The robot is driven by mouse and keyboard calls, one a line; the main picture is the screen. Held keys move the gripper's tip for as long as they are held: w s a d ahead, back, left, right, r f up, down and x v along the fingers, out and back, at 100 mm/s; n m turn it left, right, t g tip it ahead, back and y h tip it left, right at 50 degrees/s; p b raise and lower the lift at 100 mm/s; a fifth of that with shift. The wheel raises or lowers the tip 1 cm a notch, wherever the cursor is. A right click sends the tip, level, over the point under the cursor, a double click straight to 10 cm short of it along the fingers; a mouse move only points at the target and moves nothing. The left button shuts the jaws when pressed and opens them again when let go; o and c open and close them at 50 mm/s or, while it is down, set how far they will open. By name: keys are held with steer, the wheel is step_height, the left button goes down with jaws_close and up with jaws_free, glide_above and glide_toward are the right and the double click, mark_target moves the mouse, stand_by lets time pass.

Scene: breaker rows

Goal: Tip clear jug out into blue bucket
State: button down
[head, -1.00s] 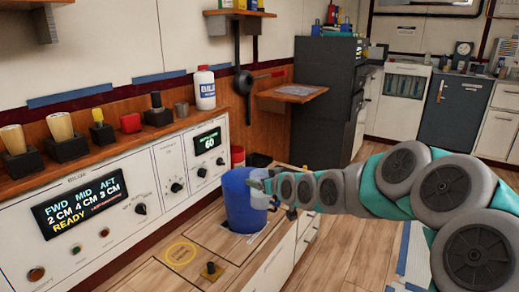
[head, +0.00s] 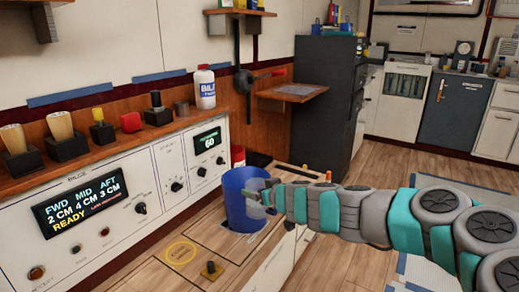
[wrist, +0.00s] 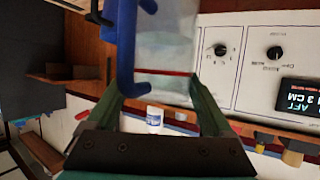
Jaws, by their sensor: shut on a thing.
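The blue bucket (head: 240,207) stands upright on the wooden counter in front of the panel, its rim facing up. My gripper (head: 268,196) is at the bucket's right rim in the head view. In the wrist view my gripper (wrist: 160,98) is shut on the clear jug (wrist: 166,45), a see-through body with a blue handle (wrist: 126,55) and a red line across it. The jug looks turned over in the wrist view. In the head view it is small and hard to make out by the bucket's rim. Its contents cannot be told.
A white panel (head: 110,200) with knobs and displays runs along the left. A red container (head: 238,156) stands behind the bucket. A white bottle (head: 204,88) stands on the wooden ledge. Open floor lies to the right.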

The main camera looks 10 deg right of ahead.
steer(key=shift+s+a, duration=0.1)
steer(key=shift+a, duration=0.25)
steer(key=shift+d+n+y, duration=0.3)
steer(key=shift+y, duration=0.1)
steer(key=shift+w+d+n+y, duration=0.1)
steer(key=shift+w+n+y, duration=0.15)
steer(key=shift+n+y, duration=0.05)
steer(key=shift+r, duration=0.1)
